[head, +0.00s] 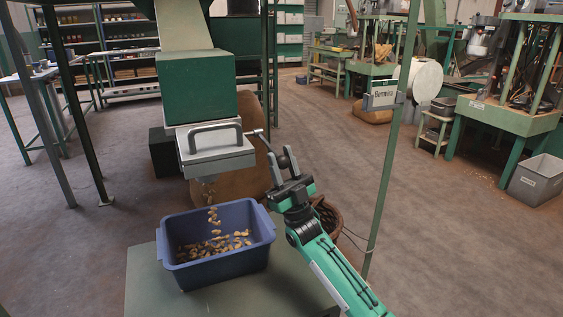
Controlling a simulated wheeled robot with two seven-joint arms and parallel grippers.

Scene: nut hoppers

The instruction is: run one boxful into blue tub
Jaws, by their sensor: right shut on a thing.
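A blue tub (268,226) stands on a green-grey stand, with a layer of nuts (238,240) on its floor. Above it hangs a green hopper box (197,88) with a grey metal box (219,156) and a curved handle under it. Several nuts (213,215) are in the air between the grey box's underside and the tub. A thin lever (258,134) sticks out from the grey box's right side. My right gripper (282,162) is shut on the lever's end, right of the box; its fingers partly hide the grip. My left gripper is out of view.
The stand's top (145,285) is bare around the tub. A green post (391,150) with a name plate rises right of my right arm. A brown sack (245,175) and a wicker basket (328,218) are behind the gripper. A grey bin (537,181) sits far right.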

